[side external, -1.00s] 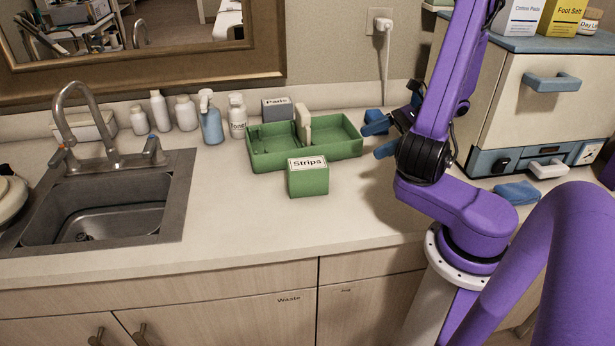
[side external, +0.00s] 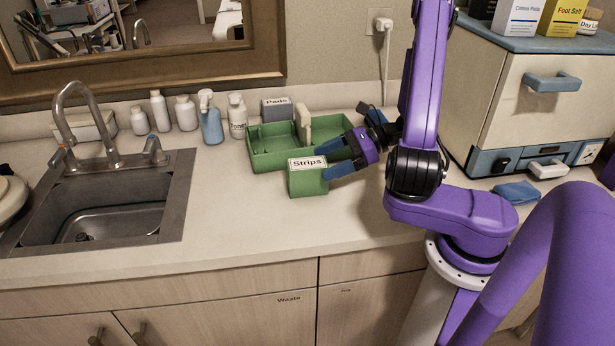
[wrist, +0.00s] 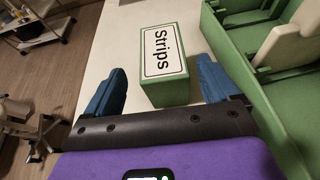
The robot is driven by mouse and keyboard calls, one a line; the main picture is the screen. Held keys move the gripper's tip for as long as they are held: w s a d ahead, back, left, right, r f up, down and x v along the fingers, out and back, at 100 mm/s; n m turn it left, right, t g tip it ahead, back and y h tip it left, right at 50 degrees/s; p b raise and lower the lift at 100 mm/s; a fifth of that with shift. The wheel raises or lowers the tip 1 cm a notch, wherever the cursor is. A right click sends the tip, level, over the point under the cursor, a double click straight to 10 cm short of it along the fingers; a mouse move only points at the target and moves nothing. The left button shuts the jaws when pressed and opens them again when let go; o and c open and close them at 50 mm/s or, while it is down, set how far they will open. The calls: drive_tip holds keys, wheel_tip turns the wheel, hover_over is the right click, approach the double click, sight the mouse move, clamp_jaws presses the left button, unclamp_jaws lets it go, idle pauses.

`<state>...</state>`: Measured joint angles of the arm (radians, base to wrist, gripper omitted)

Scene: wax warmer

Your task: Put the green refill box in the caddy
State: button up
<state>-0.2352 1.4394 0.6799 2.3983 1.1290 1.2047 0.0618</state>
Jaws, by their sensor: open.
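The green refill box (side external: 308,180), labelled "Strips", stands on the counter just in front of the green caddy (side external: 270,160). In the wrist view the box (wrist: 168,88) lies ahead of and between my two blue fingers. My gripper (side external: 333,158) is open, with its fingertips at the box's right side; in the wrist view my gripper (wrist: 160,85) has a finger on each side with gaps visible. I cannot tell whether a finger touches the box. The caddy has a raised cream divider (side external: 304,122), and its right part is partly hidden by my gripper.
A grey box labelled "Pads" (side external: 277,108) stands behind the caddy. Several bottles (side external: 210,118) line the wall to the left, beside the sink (side external: 100,205). A cream cabinet (side external: 530,110) is at right. The counter in front of the box is clear.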

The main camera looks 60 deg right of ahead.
sight(311, 167)
drive_tip(key=x, duration=0.5)
drive_tip(key=shift+w+d, duration=0.1)
drive_tip(key=shift+d, duration=0.1)
drive_tip(key=c, duration=1.2)
drive_tip(key=shift+r, duration=0.1)
drive_tip(key=shift+r, duration=0.1)
